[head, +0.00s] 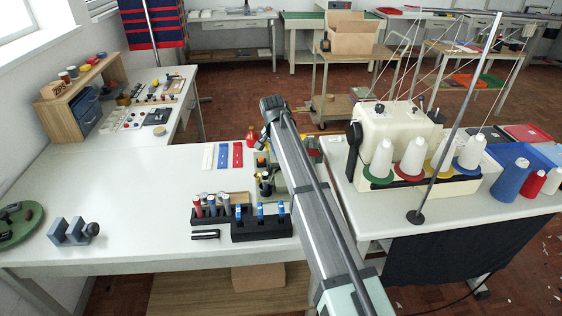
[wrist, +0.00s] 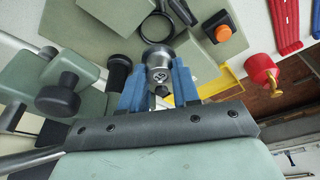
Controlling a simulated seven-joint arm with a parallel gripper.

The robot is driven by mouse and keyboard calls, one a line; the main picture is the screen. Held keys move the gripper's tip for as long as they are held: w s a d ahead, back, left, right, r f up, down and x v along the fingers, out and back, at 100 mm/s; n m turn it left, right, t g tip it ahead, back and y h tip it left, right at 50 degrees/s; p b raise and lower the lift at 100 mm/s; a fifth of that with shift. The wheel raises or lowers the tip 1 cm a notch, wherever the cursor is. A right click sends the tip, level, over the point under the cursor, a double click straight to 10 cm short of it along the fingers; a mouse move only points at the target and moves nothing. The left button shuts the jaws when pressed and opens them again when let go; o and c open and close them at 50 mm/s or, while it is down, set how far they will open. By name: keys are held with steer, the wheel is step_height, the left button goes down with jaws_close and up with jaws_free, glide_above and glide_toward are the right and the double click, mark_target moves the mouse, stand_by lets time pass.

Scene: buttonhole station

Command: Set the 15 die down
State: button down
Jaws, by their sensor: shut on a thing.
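My gripper (wrist: 160,82) has blue fingertips and is shut on a silver metal die (wrist: 159,60) with a round end, in the wrist view. Its marking is too small to read, so I cannot tell whether it is the 15. The die is over or against a green press body (wrist: 110,42), just below a black round part (wrist: 157,27). I cannot tell whether it touches. In the head view the arm hides the gripper and the held die. A black die rack (head: 214,218) with several red and grey cylinders stands on the white table (head: 130,195).
A black block (head: 260,229) with blue-topped pieces stands beside the rack. An orange button (wrist: 223,33), a red container (wrist: 262,70) and a yellow edge (wrist: 222,83) lie near the gripper. The table's left middle is clear.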

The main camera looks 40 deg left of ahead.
steer(key=r, duration=0.3)
steer(key=shift+s+a, duration=0.3)
steer(key=s+a+n, duration=0.1)
steer(key=s+a, duration=0.2)
steer(key=s, duration=0.5)
steer(key=s+a+n, duration=0.1)
steer(key=s+a, duration=0.2)
steer(key=s, duration=0.5)
steer(key=shift+s+d+f+m, duration=0.35)
steer(key=shift+d+f, duration=0.15)
steer(key=shift+f, duration=1.2)
steer(key=shift+s+d+f+m, duration=0.3)
steer(key=shift+d+f, duration=0.15)
steer(key=shift+f, duration=1.2)
steer(key=shift+s+d+f+m, duration=0.35)
steer(key=shift+d+f, duration=0.15)
steer(key=shift+f, duration=1.2)
steer(key=shift+f, duration=0.15)
steer(key=c, duration=0.8)
jaws_free()
